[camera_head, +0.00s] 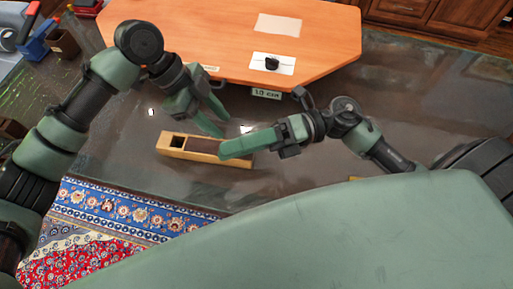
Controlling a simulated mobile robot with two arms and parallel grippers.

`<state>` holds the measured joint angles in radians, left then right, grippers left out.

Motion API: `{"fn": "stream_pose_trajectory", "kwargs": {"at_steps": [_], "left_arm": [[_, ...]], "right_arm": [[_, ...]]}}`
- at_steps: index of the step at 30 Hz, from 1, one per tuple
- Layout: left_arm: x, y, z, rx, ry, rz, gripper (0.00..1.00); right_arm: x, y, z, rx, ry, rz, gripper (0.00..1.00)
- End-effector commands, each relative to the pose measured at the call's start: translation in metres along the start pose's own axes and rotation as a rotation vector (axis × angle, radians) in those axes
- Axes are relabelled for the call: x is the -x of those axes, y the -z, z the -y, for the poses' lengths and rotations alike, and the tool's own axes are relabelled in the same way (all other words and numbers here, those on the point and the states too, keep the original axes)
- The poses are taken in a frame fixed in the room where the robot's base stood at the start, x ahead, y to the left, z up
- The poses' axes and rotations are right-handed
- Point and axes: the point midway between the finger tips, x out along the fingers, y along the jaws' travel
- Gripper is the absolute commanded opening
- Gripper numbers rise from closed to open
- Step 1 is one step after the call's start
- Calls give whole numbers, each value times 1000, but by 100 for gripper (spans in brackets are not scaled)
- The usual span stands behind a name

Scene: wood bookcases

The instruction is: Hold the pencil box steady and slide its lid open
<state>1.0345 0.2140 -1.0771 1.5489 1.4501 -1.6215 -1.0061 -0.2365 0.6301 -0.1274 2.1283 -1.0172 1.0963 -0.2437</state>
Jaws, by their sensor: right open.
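The pencil box (174,152) is a long, light wooden box with a dark brown lid (207,145) along its top. It lies on a dark glossy surface in the middle of the head view. A dark square opening shows at its left end. My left gripper (222,126) is above the far side of the box, its two fingers apart with nothing seen between them. My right gripper (224,151) comes in from the right and is open. Its fingers overlap the right part of the box in the picture and hide some of it. I cannot tell whether they touch it.
An orange wooden table (200,40) stands behind, with white sheets and a small black object (271,63) on it. A blue container (35,48) and a brown box (63,43) are at the upper left. A patterned rug (110,212) lies at the lower left.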

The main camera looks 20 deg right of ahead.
Motion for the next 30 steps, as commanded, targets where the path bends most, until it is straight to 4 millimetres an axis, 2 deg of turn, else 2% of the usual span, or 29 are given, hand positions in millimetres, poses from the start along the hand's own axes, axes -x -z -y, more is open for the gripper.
{"fn": "stream_pose_trajectory", "kwargs": {"at_steps": [3,4,12,21,26,30], "left_arm": [[0,0,0,0,0,0,36],[0,0,0,0,0,0,36],[0,0,0,0,0,0,36],[0,0,0,0,0,0,36],[0,0,0,0,0,0,36],[0,0,0,0,0,0,36]], "right_arm": [[23,-20,-22,179,106,-61,76],[28,-26,-21,240,147,-68,76],[40,-32,53,532,340,12,76],[65,-9,146,901,611,-29,76],[74,0,169,1021,687,-73,76],[68,0,179,1046,701,-80,76]]}}
